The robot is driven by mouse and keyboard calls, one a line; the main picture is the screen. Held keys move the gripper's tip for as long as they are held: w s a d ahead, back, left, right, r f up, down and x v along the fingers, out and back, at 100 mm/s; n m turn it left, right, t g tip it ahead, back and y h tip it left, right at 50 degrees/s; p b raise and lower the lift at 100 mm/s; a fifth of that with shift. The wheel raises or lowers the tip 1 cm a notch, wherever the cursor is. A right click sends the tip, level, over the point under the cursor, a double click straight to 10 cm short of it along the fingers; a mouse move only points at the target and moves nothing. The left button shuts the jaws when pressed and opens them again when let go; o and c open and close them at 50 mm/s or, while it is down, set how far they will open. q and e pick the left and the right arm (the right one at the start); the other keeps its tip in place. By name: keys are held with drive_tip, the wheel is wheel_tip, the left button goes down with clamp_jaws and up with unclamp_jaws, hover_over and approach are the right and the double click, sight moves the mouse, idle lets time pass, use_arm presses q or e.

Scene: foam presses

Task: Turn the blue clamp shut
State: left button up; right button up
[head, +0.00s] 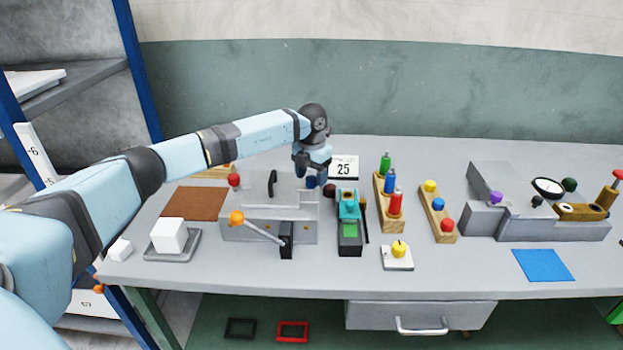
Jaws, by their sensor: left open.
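A small blue knob (311,182), which looks like the blue clamp, sits on the back right of the left grey press (245,207). My left gripper (311,173) points down just above and behind it, with its fingers open. The fingers and the knob overlap in the picture, so I cannot tell if they touch. How far the clamp is turned is too small to see. My right gripper is out of the picture.
The press has a red knob (234,180), a black handle (272,184) and an orange-tipped lever (237,218). A teal device (348,206) stands close to its right. A "25" sign (344,167) is behind.

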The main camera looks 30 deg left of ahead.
sight(311, 178)
use_arm(q)
wheel_tip(311, 178, up, 12)
drive_tip(key=shift+r+b, duration=0.25)
drive_tip(key=shift+b, duration=0.1)
idle(0.5)
